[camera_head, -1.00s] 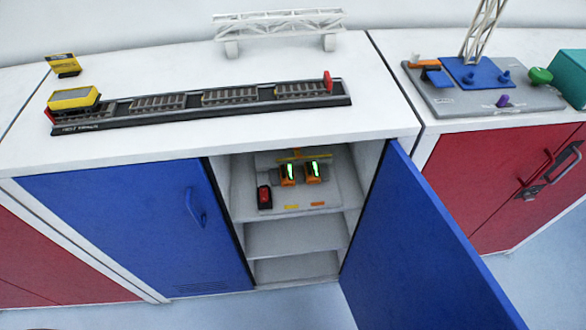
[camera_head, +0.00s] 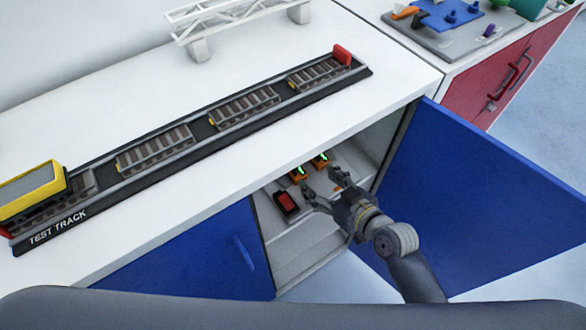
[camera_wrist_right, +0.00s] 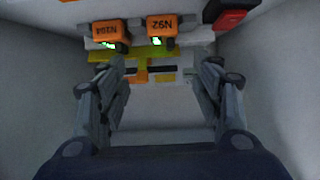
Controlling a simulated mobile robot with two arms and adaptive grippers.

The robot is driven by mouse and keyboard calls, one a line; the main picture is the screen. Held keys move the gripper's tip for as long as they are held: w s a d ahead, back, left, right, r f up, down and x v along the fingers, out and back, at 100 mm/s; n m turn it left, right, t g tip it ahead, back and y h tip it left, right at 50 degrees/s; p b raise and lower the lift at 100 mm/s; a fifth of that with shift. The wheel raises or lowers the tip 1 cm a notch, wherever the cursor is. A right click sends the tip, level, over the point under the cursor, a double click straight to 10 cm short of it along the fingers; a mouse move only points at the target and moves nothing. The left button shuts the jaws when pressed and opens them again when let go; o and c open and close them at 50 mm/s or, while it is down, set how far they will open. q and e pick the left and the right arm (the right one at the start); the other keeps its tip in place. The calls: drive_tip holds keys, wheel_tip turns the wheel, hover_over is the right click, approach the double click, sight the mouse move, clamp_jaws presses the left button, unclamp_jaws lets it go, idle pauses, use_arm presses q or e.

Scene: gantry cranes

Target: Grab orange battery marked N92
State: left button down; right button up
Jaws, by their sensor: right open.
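The orange battery marked N92 (camera_wrist_right: 166,27) stands in the open cabinet with a green light on it, its label upside down in the right wrist view. In the head view it is the left orange battery (camera_head: 298,174), nearer the red item. A second orange battery, marked N204 (camera_wrist_right: 110,31), stands beside it, to the right in the head view (camera_head: 320,159). My right gripper (camera_head: 321,184) is open and empty at the cabinet opening, just short of the batteries. Its spread fingers (camera_wrist_right: 165,72) also show in the right wrist view. My left gripper is not in view.
A red item (camera_head: 286,204) sits on the same shelf, beside N92. The open blue door (camera_head: 480,195) stands to the right of my right arm. The closed blue door (camera_head: 195,255) is left. A test track (camera_head: 190,150) lies on the white counter above.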

sight(298, 168)
drive_tip(key=x, duration=0.4)
drive_tip(key=shift+d, duration=0.15)
drive_tip(key=shift+s+a+p+x, duration=0.15)
drive_tip(key=shift+x, duration=1.4)
drive_tip(key=shift+s+a+p+x, duration=0.1)
drive_tip(key=shift+s+p+x, duration=0.05)
drive_tip(key=shift+x, duration=1.4)
drive_tip(key=shift+f, duration=0.15)
drive_tip(key=c, duration=1.3)
